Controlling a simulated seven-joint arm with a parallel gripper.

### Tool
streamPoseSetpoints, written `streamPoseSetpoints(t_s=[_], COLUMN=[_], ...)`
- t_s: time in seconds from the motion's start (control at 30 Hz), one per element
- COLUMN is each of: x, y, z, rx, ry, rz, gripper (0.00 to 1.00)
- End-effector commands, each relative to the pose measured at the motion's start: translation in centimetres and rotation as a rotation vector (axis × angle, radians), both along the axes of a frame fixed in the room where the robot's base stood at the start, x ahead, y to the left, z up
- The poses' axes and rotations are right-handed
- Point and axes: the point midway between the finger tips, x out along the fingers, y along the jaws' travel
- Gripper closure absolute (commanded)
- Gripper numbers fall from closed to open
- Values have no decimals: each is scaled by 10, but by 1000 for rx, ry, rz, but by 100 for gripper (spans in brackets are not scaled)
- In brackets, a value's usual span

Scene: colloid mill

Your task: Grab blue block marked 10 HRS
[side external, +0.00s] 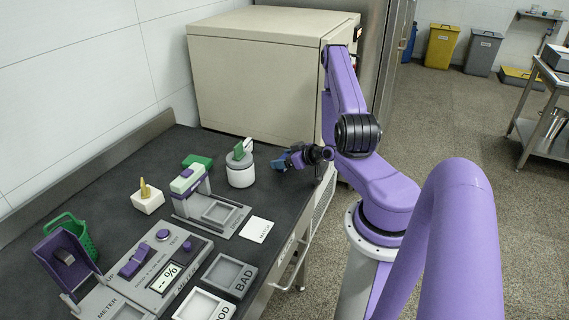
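My gripper (283,161) is at the end of my purple arm, over the right edge of the dark bench, to the right of a white round pot. Something blue shows at its tip, but it is too small to tell finger from block. I cannot read a 10 HRS mark anywhere, and no separate blue block stands out on the bench. Whether the fingers are open or shut does not show.
The white pot (240,176) holds a green-and-white piece. A purple-and-grey device (195,190), a green block (198,161), a meter (163,263), a BAD tray (229,274) and a green basket (78,236) crowd the bench (130,167). A large beige cabinet (262,75) stands behind.

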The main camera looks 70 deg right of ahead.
Motion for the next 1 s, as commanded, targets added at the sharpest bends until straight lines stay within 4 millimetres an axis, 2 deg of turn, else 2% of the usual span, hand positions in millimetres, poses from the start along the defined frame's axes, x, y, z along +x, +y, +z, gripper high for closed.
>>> streamPoseSetpoints(t_s=[0.03,0.1,0.57,0.87,1.0], x=[0,0,0,0,-15], y=[0,0,0,0,12], z=[0,0,5,32,53], rx=[0,0,0,-3,1], ry=[0,0,0,-1,0], rz=[0,0,0,-1,-2], gripper=[43,66,67,67,67])
